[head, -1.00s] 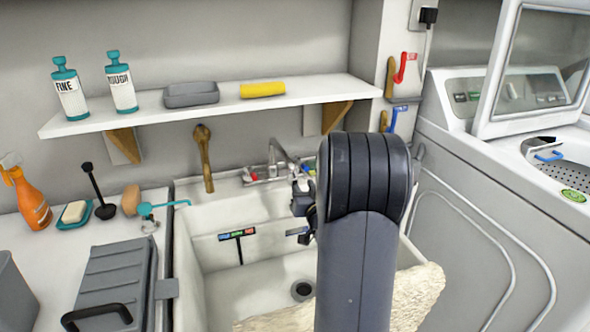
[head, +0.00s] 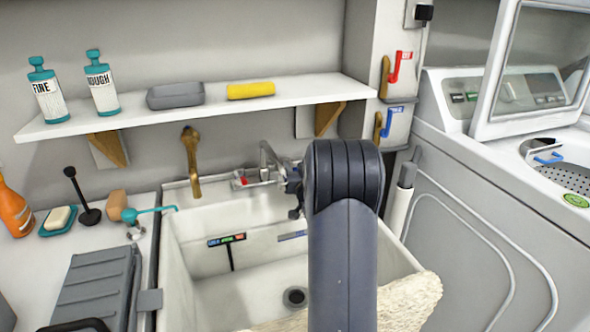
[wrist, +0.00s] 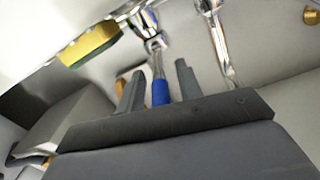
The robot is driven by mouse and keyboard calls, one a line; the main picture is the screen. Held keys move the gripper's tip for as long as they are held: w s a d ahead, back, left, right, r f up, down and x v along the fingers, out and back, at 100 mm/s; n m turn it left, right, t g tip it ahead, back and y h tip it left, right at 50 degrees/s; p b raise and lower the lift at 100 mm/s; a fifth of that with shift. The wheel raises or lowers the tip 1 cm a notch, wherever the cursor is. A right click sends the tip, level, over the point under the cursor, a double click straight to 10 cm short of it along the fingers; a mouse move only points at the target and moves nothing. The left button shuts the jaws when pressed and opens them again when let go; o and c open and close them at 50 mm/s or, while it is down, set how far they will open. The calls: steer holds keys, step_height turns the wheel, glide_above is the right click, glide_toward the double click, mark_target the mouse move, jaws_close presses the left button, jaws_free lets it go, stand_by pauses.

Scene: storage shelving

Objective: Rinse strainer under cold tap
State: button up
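The tap (head: 268,160) stands at the back of the white sink (head: 176,285), with a red handle (head: 240,180) on its left. In the wrist view a blue tap handle (wrist: 160,93) shows between and beyond the two grey fingers of my gripper (wrist: 158,88). The fingers are apart, and I cannot see clear contact with the handle. In the head view my arm hides most of the gripper, near the tap. I cannot surely identify a strainer; a round dark drain fitting (head: 295,297) lies in the sink floor.
A shelf (head: 215,108) with bottles, a grey tray and a yellow sponge (head: 250,90) hangs above the sink. A teal-handled tool (head: 150,211) reaches over the left rim. A cream fleecy piece (head: 405,300) lies at the front right. A washer (head: 470,200) stands right.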

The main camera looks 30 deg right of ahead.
jaws_close()
stand_by(0.3)
steer(key=shift+s+d+r+n+y+p, duration=0.1)
steer(key=shift+d+r+n+y+p, duration=0.15)
steer(key=shift+d+n+y+p, duration=0.35)
steer(key=shift+d+n+t+y+p, duration=0.2)
steer(key=shift+n+y+p, duration=0.1)
steer(key=shift+y+p, duration=0.25)
steer(key=shift+d+n+t+y+p, duration=0.2)
steer(key=shift+n+y+p, duration=0.1)
steer(key=shift+y+p, duration=0.25)
steer(key=shift+f+n+y, duration=0.1)
steer(key=shift+n+y, duration=0.2)
steer(key=shift+y, duration=0.3)
jaws_free()
steer(key=shift+f, duration=0.1)
